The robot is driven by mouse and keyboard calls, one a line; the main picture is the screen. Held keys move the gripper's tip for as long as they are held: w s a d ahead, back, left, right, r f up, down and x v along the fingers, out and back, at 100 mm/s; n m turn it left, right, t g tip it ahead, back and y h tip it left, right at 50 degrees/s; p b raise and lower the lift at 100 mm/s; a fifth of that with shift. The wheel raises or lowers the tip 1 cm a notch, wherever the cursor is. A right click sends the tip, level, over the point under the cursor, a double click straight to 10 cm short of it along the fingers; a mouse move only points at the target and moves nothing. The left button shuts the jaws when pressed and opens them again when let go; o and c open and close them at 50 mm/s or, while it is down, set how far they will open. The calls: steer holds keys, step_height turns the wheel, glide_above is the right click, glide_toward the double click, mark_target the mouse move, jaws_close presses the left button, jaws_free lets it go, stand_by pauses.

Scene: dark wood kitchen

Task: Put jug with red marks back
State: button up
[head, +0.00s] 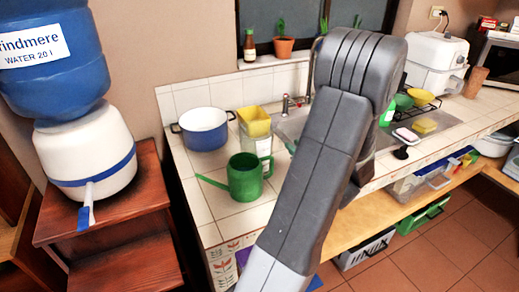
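A pale, see-through jug-like container (263,147) stands on the tiled counter, behind a green watering can (246,178) that partly hides it. A yellow square tub (255,121) shows right behind or on top of it; I cannot tell which. I cannot make out red marks on any vessel, so I cannot tell surely which one is the jug. My grey arm crosses the middle of the head view and bends over the sink. My gripper is hidden behind the arm, and anything it may hold is hidden too.
A blue-and-white pot (205,129) stands left on the counter. The sink (293,123) lies partly behind my arm, with bowls, a soap dish and a sponge (424,126) to its right. A water dispenser (85,150) stands on a wooden stand at left. Bare tiles lie at the counter's front left.

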mark_target(282, 136)
steer(key=p+x, duration=0.1)
steer(key=x, duration=0.7)
steer(key=shift+a+f+p, duration=0.1)
steer(key=shift+a+p, duration=0.05)
steer(key=shift+p, duration=0.25)
jaws_close()
